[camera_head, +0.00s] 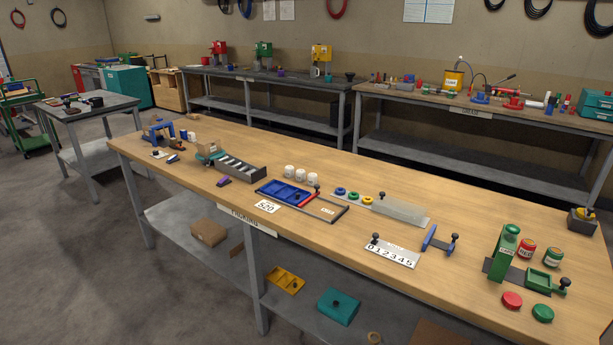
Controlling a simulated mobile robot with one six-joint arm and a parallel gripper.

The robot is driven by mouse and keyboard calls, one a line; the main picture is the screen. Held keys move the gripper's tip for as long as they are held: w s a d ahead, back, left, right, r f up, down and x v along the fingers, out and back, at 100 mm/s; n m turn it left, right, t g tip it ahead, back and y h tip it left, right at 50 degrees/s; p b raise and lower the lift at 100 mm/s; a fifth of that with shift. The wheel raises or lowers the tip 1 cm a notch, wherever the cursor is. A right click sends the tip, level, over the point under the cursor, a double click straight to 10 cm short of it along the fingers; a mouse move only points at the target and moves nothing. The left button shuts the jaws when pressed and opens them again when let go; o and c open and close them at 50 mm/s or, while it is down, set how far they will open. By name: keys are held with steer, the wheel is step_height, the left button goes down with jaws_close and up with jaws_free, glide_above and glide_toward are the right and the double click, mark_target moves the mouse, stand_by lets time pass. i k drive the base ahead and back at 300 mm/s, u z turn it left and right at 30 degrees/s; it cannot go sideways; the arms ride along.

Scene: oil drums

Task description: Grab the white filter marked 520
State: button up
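Three small white cylinders, which look like the white filters, stand upright in a row on the wooden bench: a left one (289,171), a middle one (301,174) and a right one (313,179). Their markings are too small to read. A white card marked 520 (267,206) lies in front of the blue compartment tray (272,185), which is just in front of the cylinders. Another small white item (192,137) stands farther left on the bench. My gripper is not in view.
The long wooden bench (460,225) holds a grey rack (238,166), a plate reading 012345 (391,251), a green device (505,252) and red and green cans at the right. Grey floor (60,240) is open at the left. More benches stand behind.

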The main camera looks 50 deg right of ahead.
mark_target(301, 174)
steer(key=u, duration=0.05)
steer(key=i, duration=0.95)
